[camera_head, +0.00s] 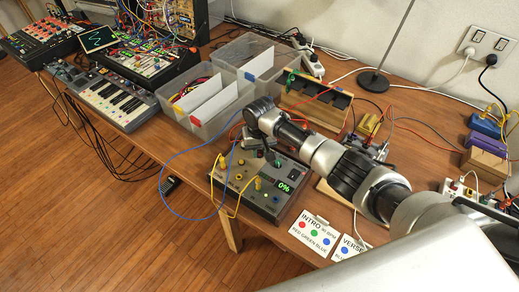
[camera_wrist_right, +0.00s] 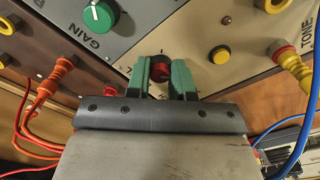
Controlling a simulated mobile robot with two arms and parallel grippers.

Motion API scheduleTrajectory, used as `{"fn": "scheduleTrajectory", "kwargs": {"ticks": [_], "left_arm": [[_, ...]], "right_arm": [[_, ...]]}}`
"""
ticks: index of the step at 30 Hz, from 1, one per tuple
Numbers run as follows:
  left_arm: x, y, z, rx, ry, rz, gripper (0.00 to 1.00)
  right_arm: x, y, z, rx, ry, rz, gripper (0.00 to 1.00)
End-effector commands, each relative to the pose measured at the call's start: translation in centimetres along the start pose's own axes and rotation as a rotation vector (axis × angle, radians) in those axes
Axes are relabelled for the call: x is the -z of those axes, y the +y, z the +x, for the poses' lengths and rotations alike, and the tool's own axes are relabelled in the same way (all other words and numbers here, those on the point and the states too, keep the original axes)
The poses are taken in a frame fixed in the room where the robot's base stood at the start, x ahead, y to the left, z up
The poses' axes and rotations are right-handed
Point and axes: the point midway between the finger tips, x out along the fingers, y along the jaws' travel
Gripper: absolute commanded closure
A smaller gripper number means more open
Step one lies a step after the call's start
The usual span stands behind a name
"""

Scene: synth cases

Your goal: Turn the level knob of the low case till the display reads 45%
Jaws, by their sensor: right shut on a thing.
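The low case (camera_head: 245,206) is a grey box near the front edge of the table. Its dark display (camera_head: 285,187) reads 0% in green. My right gripper (camera_head: 275,162) is over the back part of its panel. In the wrist view my right gripper's green fingers (camera_wrist_right: 167,75) are shut on a small red knob (camera_wrist_right: 159,67), one on each side. Any label of this knob is hidden, so I cannot read whether it is the level knob. My left gripper is in neither view.
Yellow cables (camera_head: 238,190) plug into the low case. In the wrist view a green GAIN knob (camera_wrist_right: 98,17) and a yellow button (camera_wrist_right: 219,55) lie nearby. Label cards (camera_head: 313,231) lie to the right of the case. Clear bins (camera_head: 207,128) stand behind left.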

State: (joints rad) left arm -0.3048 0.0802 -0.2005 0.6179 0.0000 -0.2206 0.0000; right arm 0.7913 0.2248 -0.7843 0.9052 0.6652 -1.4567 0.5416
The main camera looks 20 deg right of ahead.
Motion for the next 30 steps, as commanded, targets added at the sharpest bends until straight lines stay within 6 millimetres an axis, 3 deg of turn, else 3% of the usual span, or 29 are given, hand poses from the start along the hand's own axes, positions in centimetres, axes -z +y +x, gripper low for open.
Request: {"fn": "scheduleTrajectory", "kwargs": {"ticks": [11,30], "left_arm": [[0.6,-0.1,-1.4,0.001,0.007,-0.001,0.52],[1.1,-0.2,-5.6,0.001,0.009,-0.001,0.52]], "right_arm": [[-0.1,-0.1,-0.2,0.002,-0.003,0.107,1.00],[-0.1,-0.1,-0.2,0.002,-0.003,0.681,1.00]]}}
